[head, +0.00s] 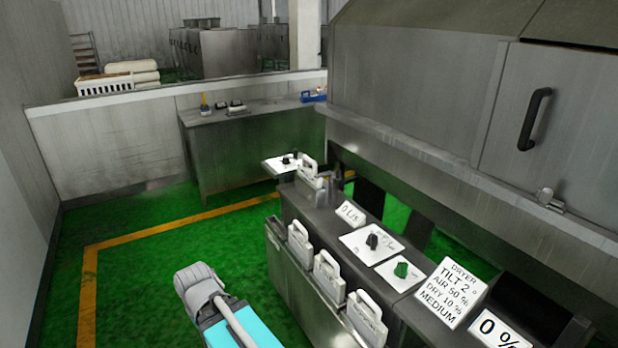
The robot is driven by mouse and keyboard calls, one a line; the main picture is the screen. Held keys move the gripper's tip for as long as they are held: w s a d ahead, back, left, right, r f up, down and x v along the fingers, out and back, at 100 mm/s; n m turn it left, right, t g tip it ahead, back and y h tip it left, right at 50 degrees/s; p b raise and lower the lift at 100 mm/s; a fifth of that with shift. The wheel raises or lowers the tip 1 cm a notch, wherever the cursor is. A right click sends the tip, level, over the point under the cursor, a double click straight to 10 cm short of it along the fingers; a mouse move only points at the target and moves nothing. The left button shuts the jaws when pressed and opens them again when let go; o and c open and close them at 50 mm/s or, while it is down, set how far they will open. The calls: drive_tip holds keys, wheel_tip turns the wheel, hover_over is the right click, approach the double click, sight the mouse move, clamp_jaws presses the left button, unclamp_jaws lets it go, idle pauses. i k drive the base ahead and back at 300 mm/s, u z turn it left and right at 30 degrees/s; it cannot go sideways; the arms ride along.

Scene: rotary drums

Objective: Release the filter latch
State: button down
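A small metal latch-like fitting (549,200) sits at the lower edge of a grey door (575,130) on the large machine at the right. It is too small to tell whether it is fastened; no label marks it as the filter latch. The door has a black bar handle (535,117) and looks shut. Part of my arm, grey and cyan, rises from the bottom edge, left of the control console. My gripper is not visible, so its relation to the latch cannot be told.
A steel console (300,207) with knobs, readout signs and several white handled units (329,276) on its front stands between my arm and the machine. A steel table (230,150) is at the back. Green floor (150,285) is clear at left, beside a wall.

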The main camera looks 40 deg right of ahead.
sight(337, 175)
drive_tip(key=z, duration=0.05)
drive_tip(key=i, duration=0.8)
drive_tip(key=z, duration=0.7)
drive_tip(key=i, duration=0.85)
drive_tip(key=z, duration=0.6)
drive_tip(key=k, duration=0.95)
drive_tip(key=z, duration=0.15)
drive_tip(key=i, duration=0.55)
